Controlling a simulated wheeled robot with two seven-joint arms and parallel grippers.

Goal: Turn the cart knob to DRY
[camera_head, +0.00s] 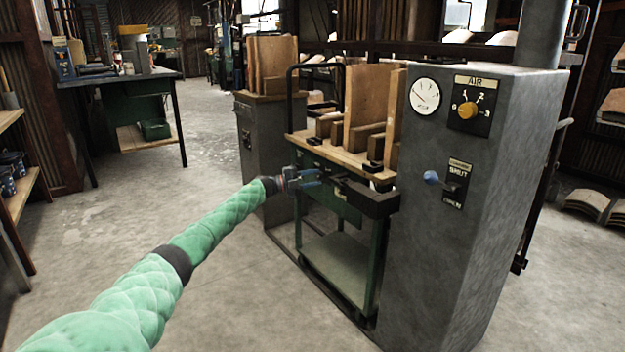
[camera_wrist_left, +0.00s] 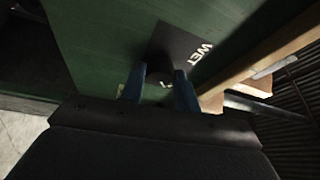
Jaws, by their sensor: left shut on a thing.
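The green cart (camera_head: 340,262) stands between two grey machine posts, with wooden boards on its top. My left gripper (camera_head: 318,178) reaches to the cart's front panel just under the wooden top. In the left wrist view, the blue fingers of my left gripper (camera_wrist_left: 160,92) are shut on a dark knob (camera_wrist_left: 160,66) in front of a black plate (camera_wrist_left: 182,45). White letters WET (camera_wrist_left: 201,53) show on the plate at the right. Another label (camera_wrist_left: 166,86) is mostly hidden between the fingers. I cannot read DRY or tell the knob's pointing direction. My right gripper is not in view.
The grey post (camera_head: 450,200) right of the cart carries a gauge (camera_head: 425,96), an AIR dial (camera_head: 467,110) and a blue-knobbed lever (camera_head: 432,177). A black bracket (camera_head: 370,199) sticks out close to my left gripper. The floor in front is clear.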

